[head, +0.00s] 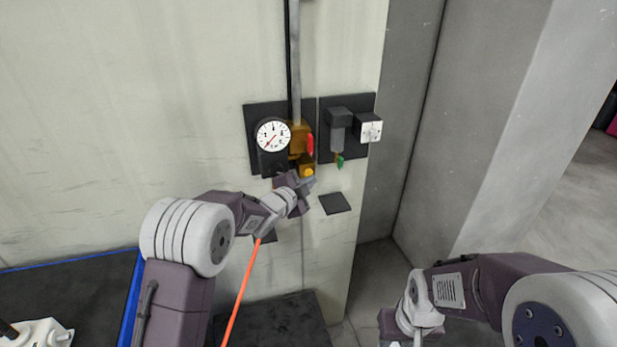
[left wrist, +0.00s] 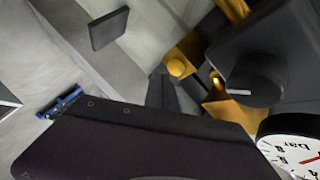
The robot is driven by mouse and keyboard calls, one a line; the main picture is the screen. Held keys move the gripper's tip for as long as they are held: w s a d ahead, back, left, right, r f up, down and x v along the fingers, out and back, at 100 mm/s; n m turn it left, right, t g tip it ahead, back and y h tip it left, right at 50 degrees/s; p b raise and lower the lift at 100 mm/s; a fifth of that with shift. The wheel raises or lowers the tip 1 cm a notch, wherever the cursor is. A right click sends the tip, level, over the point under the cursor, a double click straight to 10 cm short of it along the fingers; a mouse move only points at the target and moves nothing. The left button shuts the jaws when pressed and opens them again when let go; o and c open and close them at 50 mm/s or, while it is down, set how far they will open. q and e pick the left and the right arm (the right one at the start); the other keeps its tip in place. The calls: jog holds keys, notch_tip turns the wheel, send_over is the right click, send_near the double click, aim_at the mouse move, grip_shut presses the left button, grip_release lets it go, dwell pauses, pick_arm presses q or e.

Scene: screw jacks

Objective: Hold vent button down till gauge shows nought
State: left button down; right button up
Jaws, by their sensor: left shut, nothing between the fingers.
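The pressure gauge (head: 272,134) has a white dial and a red needle that points to the lower left; its numbers are too small to read. Its edge shows in the left wrist view (left wrist: 291,151), marked "bar". The yellow vent button (head: 307,172) sits low on the brass valve block (head: 298,140), right of and below the gauge. In the left wrist view the button (left wrist: 178,67) is uncovered. My left gripper (head: 309,184) is shut and empty, just below the button; I cannot tell whether it touches. My right gripper (head: 414,335) is low right, partly cut off.
A red lever (head: 310,145) is on the block's right. A second dark panel carries a white-faced box (head: 370,127) and a green-tipped part (head: 340,161). A dark square plate (head: 334,203) is below. A grey column stands right.

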pick_arm(q)
jog(key=s+b, duration=0.1)
jog(key=s+d+b, duration=0.1)
jog(key=s, duration=0.1)
jog(key=s+b, duration=0.1)
jog(key=b, duration=0.1)
jog(key=shift+s+d, duration=0.3)
jog(key=shift+s, duration=0.1)
jog(key=shift+a, duration=0.1)
jog(key=a+r+n+t+y, duration=0.1)
jog(key=a+r+y, duration=0.15)
jog(key=a, duration=0.35)
jog(key=s+a+f+n+g+y, duration=0.35)
jog(key=s+a+f+n, duration=0.25)
jog(key=s+a+f, duration=0.25)
jog(key=s+a+f+n+g, duration=0.1)
jog(key=s+f+n+g, duration=0.4)
jog(key=s, duration=0.7)
jog(key=s+a+f+n+g, duration=0.2)
jog(key=s+f+n+g, duration=0.3)
jog(key=s+f, duration=0.3)
jog(key=s, duration=0.4)
jog(key=shift+s+y, duration=0.15)
jog(key=shift+y, duration=0.15)
